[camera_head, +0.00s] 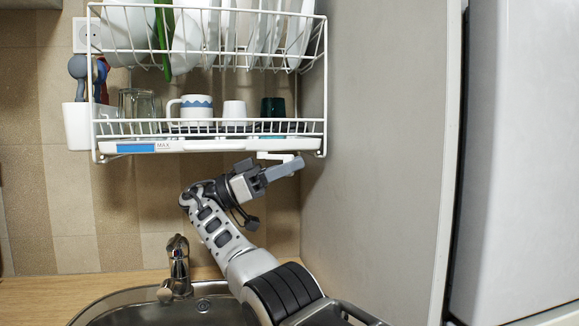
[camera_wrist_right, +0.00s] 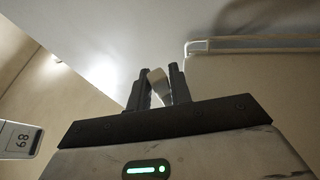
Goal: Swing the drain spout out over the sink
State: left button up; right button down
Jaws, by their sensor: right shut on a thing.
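The drain spout (camera_head: 268,155) is a small white piece under the right end of the dish rack's drip tray (camera_head: 225,144). My right gripper (camera_head: 286,168) is raised just below the tray, its fingers at the spout. In the right wrist view the spout (camera_wrist_right: 158,88) shows as a pale piece between the two dark fingers of my right gripper (camera_wrist_right: 158,86), which is shut on it. The fingers hide part of the spout. The sink (camera_head: 125,298) is lower down, left of my right arm and partly hidden by it. My left gripper is not in view.
The white wire dish rack (camera_head: 322,60) holds plates, cups and glasses above. A tall grey panel (camera_head: 380,150) stands close to the right of the gripper. A chrome faucet (camera_head: 178,262) rises behind the sink. The space between rack and faucet is clear.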

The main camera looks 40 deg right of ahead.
jog(key=c, duration=1.3)
grip_release()
jog(key=shift+w+a, duration=0.1)
